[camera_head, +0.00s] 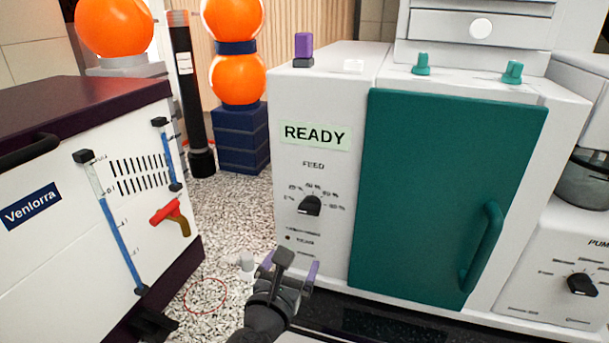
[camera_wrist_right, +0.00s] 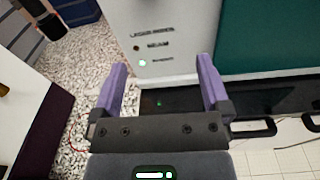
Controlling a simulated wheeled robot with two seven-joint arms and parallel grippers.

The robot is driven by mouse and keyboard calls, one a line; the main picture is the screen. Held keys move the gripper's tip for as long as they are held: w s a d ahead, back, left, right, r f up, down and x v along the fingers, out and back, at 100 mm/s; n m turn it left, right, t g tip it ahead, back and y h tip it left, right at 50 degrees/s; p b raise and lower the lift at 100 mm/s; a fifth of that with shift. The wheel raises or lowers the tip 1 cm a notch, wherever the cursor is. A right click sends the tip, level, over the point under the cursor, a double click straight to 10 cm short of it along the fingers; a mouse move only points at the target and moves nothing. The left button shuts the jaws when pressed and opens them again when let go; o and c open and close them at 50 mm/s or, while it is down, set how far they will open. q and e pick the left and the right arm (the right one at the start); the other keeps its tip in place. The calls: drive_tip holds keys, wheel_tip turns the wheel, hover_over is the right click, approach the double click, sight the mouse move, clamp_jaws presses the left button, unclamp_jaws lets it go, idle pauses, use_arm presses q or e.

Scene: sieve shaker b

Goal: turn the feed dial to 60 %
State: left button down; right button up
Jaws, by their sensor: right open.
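The black feed dial (camera_head: 310,206) is on the white front panel of the machine, under the word FEED and the READY display (camera_head: 315,136). Small percent marks curve around its top; its exact setting is too small to read. My right gripper (camera_head: 290,265) is open and empty, below the dial and apart from it. In the right wrist view its two purple fingers (camera_wrist_right: 162,80) are spread, with the lower panel's small labels beyond them; the dial is outside that view. My left gripper is not in view.
A teal door (camera_head: 440,190) with a handle is right of the dial. A second black dial (camera_head: 581,284) is on the PUMP unit at far right. A white Venlorra cabinet (camera_head: 60,240) with a red-handled valve (camera_head: 166,212) stands left. Pebbled floor (camera_head: 225,210) lies between.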

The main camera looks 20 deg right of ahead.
approach(308, 212)
drive_tip(key=shift+t+h, duration=0.4)
drive_tip(key=x, duration=0.3)
drive_tip(key=b+x, duration=0.1)
drive_tip(key=x, duration=0.2)
drive_tip(key=f+x, duration=0.1)
drive_tip(key=x, duration=0.2)
drive_tip(key=shift+w+a+b, duration=0.1)
drive_tip(key=shift+b, duration=0.25)
drive_tip(key=shift+w+d, duration=0.25)
drive_tip(key=shift+w, duration=0.1)
drive_tip(key=shift+c, duration=1.2)
drive_tip(key=c, duration=1)
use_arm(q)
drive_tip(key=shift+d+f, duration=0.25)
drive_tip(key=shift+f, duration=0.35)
use_arm(e)
drive_tip(key=shift+c, duration=0.2)
